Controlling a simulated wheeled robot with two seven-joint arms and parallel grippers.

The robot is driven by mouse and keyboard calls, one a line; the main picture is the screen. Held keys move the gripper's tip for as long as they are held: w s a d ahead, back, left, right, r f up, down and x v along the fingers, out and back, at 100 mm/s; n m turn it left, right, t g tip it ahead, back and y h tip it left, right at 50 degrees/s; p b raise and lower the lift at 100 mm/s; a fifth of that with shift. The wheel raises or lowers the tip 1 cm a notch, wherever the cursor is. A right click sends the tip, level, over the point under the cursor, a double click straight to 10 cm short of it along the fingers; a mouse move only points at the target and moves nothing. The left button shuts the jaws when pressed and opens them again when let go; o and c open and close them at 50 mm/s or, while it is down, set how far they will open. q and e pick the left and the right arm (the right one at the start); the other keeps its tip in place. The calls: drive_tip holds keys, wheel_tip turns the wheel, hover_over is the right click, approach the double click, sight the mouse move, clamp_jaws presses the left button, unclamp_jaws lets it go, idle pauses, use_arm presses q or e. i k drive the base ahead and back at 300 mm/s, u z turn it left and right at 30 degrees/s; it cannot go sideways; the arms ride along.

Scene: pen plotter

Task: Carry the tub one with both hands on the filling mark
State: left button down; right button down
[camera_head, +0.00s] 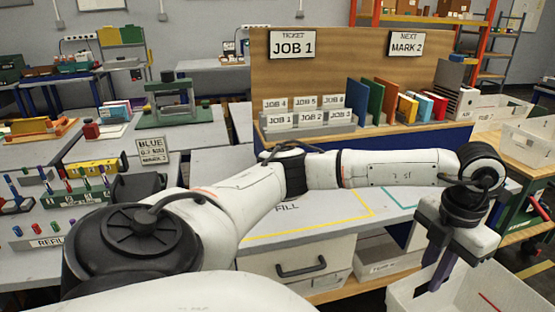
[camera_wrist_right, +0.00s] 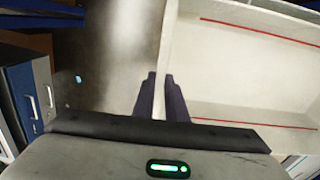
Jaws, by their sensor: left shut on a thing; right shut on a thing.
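The white tub (camera_head: 515,292) is at the lower right of the head view, partly cut off by the frame, with a red line inside. My left gripper (camera_head: 436,272) reaches across and is shut on the tub's rim. In the right wrist view the tub (camera_wrist_right: 245,75) shows its pale inside with red lines. My right gripper (camera_wrist_right: 160,95) is shut on the tub's wall there; it is not seen in the head view. The filling mark is a yellow outline (camera_head: 300,232) labelled FILL on the grey table, partly hidden by my left arm.
A teal outline (camera_head: 403,200) lies right of the yellow one. A wooden board carries the JOB 1 sign (camera_head: 292,43) and MARK 2 sign (camera_head: 406,43) above a file rack. Pens and a refill block (camera_head: 60,240) stand at left. White bins (camera_head: 528,140) sit on a side table.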

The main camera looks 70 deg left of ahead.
sight(287, 208)
drive_tip(key=u, duration=0.65)
drive_tip(key=i, duration=0.85)
drive_tip(key=u, duration=1.35)
drive_tip(key=i, duration=0.75)
drive_tip(key=u, duration=0.75)
